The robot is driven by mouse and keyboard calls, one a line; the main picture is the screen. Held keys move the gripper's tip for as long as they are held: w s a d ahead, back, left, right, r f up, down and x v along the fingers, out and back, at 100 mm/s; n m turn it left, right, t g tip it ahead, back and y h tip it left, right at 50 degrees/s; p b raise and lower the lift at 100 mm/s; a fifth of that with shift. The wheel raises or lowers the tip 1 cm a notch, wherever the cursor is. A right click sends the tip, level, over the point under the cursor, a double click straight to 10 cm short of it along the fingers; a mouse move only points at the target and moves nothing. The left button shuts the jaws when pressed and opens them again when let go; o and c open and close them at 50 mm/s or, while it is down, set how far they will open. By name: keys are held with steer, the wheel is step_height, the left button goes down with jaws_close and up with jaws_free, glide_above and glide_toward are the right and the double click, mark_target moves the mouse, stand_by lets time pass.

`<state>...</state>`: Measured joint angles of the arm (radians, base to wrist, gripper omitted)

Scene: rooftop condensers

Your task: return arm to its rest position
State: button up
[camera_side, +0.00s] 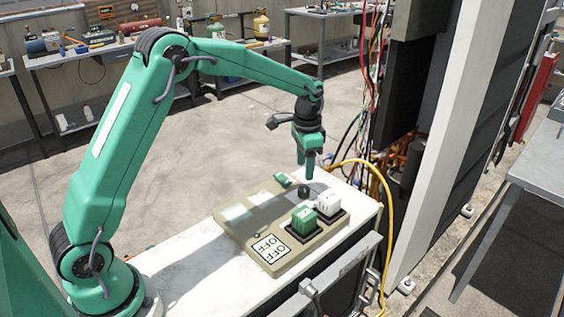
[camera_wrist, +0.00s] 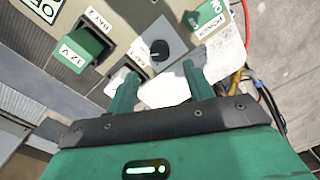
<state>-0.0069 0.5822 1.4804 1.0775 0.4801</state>
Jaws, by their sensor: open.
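My green arm reaches out over the white-topped bench (camera_side: 165,262) from the left. My gripper (camera_side: 305,172) points down above the beige panel (camera_side: 236,222) in the side view. In the wrist view my gripper (camera_wrist: 157,82) shows two green fingers spread apart with nothing between them. A black knob (camera_side: 303,192) on a grey plate stands below the fingers; it also shows in the wrist view (camera_wrist: 157,50), ahead of the fingertips. The fingers look apart from the knob, though the exact gap is hard to tell.
The panel also carries a green block (camera_side: 304,219), a white block (camera_side: 328,203), a small green switch (camera_side: 282,179) and an OFF label (camera_side: 270,248). A yellow hose (camera_side: 372,168) and hanging wires are close right of my gripper, beside a white post (camera_side: 437,150). Open floor lies behind.

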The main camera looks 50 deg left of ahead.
steer(key=shift+r, duration=0.15)
steer(key=s+r+n+t, duration=0.3)
steer(key=s+r, duration=1)
steer(key=s, duration=0.1)
steer(key=s+n+t, duration=0.2)
steer(key=s, duration=1.4)
steer(key=shift+d+f+t, duration=0.2)
steer(key=shift+f+t, duration=0.1)
